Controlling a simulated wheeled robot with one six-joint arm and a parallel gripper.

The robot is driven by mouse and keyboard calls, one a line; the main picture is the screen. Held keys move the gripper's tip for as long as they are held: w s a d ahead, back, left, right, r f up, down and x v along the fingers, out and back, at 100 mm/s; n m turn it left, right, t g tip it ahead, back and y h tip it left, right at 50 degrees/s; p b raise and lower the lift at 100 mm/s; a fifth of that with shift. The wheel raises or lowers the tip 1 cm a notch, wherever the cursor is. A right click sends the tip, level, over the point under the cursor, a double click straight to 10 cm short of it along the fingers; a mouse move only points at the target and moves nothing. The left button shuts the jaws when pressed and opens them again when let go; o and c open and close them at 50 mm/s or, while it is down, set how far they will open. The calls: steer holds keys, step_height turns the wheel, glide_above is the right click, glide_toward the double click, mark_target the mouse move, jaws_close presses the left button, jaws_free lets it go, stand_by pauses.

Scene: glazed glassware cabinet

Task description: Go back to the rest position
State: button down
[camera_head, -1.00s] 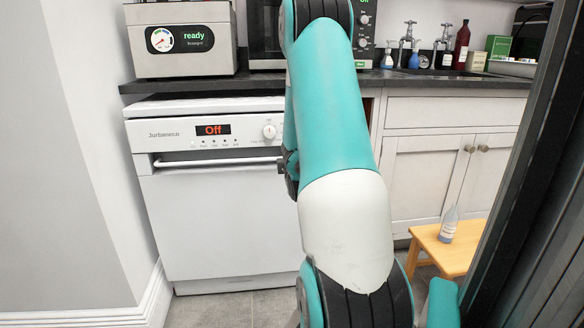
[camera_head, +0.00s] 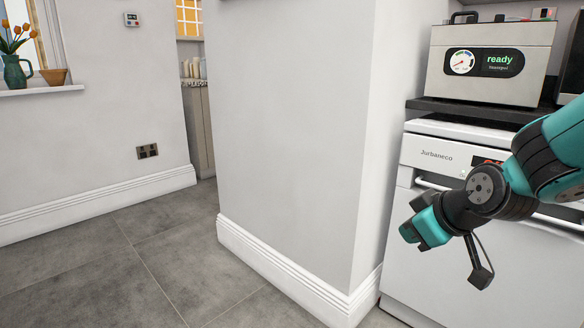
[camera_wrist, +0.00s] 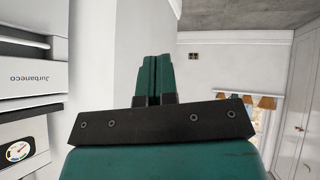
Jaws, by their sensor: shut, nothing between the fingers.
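My gripper (camera_wrist: 153,78) shows in the wrist view with its two green fingers pressed together and nothing between them. In the head view my arm reaches in from the right edge, and its wrist end hangs in front of the white dishwasher (camera_head: 440,250). The fingertips are not clearly seen in the head view.
A white wall corner (camera_head: 365,150) with a skirting board (camera_head: 290,280) stands left of the dishwasher. A steel appliance reading "ready" (camera_head: 490,85) sits on the dark counter (camera_head: 450,107). Grey tiled floor (camera_head: 100,285) is clear at the left. A windowsill holds a vase (camera_head: 17,72).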

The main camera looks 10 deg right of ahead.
steer(key=s+a+r+n+g+y, duration=0.25)
steer(key=s+a+g, duration=0.55)
steer(key=s+a, duration=0.85)
step_height(320, 180, up, 33)
steer(key=s+d+m+p, duration=0.1)
steer(key=s+p, duration=0.2)
steer(key=p, duration=3)
steer(key=shift+d, duration=0.15)
